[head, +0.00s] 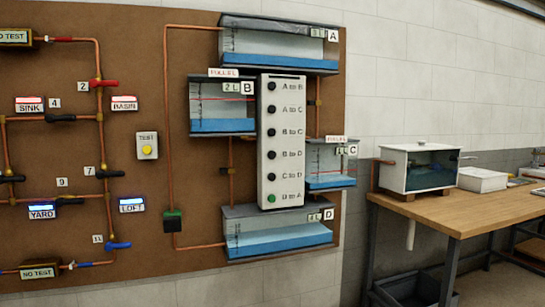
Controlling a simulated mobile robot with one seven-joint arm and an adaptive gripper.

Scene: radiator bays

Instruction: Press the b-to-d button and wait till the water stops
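A white button panel (283,100) is fixed upright on the brown board, with a column of labelled buttons. The B to D button (272,155) is dark and is the fourth from the top. The lowest button, D to A (271,198), is green; the others are dark. Tank B (207,90) at the left of the panel has blue water near its bottom, below a red line. Tank D (280,240) below the panel has blue water in its lower part. My gripper is not in view.
Tank A (280,43) is above the panel and tank C (331,163) is at its right. Copper pipes, valves and a TEST button (147,150) are on the board's left. A wooden bench (465,212) with a water-filled tank (420,170) stands at the right.

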